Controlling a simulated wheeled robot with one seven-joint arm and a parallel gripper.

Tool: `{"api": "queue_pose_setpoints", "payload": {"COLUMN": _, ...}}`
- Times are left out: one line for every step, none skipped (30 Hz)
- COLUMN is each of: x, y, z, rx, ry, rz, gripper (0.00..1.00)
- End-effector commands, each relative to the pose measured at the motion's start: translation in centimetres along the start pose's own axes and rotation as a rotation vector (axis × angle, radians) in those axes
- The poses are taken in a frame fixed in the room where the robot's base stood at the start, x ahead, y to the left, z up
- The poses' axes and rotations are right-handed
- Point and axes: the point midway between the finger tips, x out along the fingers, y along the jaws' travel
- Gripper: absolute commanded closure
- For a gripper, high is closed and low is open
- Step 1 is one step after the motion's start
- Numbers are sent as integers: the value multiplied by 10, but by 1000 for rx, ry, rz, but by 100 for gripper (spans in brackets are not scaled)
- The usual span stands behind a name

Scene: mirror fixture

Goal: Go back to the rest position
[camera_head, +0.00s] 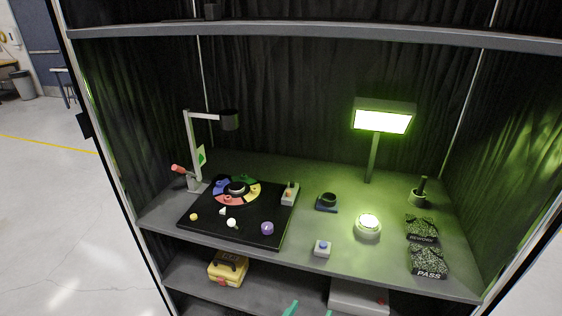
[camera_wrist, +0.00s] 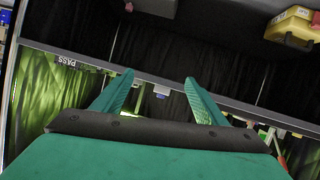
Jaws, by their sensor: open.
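My gripper (camera_wrist: 158,82) shows in the wrist view with its two green fingers spread apart and nothing between them. In the head view only small green tips of my gripper (camera_head: 308,309) show at the bottom edge, in front of the shelf unit and low, near the lower shelf. The bench shelf (camera_head: 300,178) is above and beyond it. The wrist view looks at the shelf front from below and appears upside down. I cannot tell the exact gap between the fingers and the shelf edge.
A black board (camera_head: 255,226) carries a coloured ring (camera_head: 222,198) and small parts. A lit lamp (camera_head: 382,120), a round light (camera_head: 368,226) and PASS and REWORK pads (camera_head: 428,262) stand right. Floor (camera_head: 70,210) at left is clear.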

Motion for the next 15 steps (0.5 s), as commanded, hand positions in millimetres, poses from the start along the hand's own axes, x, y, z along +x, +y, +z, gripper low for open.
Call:
{"api": "queue_pose_setpoints", "payload": {"x": -7, "y": 0, "z": 18, "rx": -25, "ry": -3, "rz": -31, "gripper": 34}}
{"api": "queue_pose_setpoints", "payload": {"x": -12, "y": -2, "z": 26, "rx": -38, "ry": -1, "rz": -52, "gripper": 34}}
{"api": "queue_pose_setpoints", "payload": {"x": -17, "y": -3, "z": 36, "rx": -52, "ry": 4, "rz": -78, "gripper": 34}}
{"api": "queue_pose_setpoints", "payload": {"x": -22, "y": -4, "z": 44, "rx": -62, "ry": 6, "rz": -97, "gripper": 34}}
{"api": "queue_pose_setpoints", "payload": {"x": -27, "y": -4, "z": 52, "rx": -72, "ry": 9, "rz": -116, "gripper": 34}}
{"api": "queue_pose_setpoints", "payload": {"x": -34, "y": -5, "z": 62, "rx": -82, "ry": 12, "rz": -141, "gripper": 34}}
{"api": "queue_pose_setpoints", "payload": {"x": -40, "y": -6, "z": 69, "rx": -89, "ry": 15, "rz": -160, "gripper": 34}}
{"api": "queue_pose_setpoints", "payload": {"x": -46, "y": -6, "z": 76, "rx": -96, "ry": 18, "rz": -178, "gripper": 34}}
{"api": "queue_pose_setpoints", "payload": {"x": -54, "y": -6, "z": 84, "rx": -101, "ry": 23, "rz": -201, "gripper": 34}}
{"api": "queue_pose_setpoints", "payload": {"x": -61, "y": -6, "z": 90, "rx": -106, "ry": 27, "rz": -218, "gripper": 34}}
{"api": "queue_pose_setpoints", "payload": {"x": -68, "y": -6, "z": 96, "rx": -109, "ry": 30, "rz": -235, "gripper": 34}}
{"api": "queue_pose_setpoints", "payload": {"x": -77, "y": -6, "z": 104, "rx": -112, "ry": 34, "rz": -257, "gripper": 34}}
{"api": "queue_pose_setpoints", "payload": {"x": -84, "y": -6, "z": 110, "rx": -114, "ry": 38, "rz": -273, "gripper": 34}}
{"api": "queue_pose_setpoints", "payload": {"x": -92, "y": -6, "z": 115, "rx": -115, "ry": 41, "rz": -288, "gripper": 34}}
{"api": "queue_pose_setpoints", "payload": {"x": -102, "y": -5, "z": 121, "rx": -114, "ry": 46, "rz": -307, "gripper": 34}}
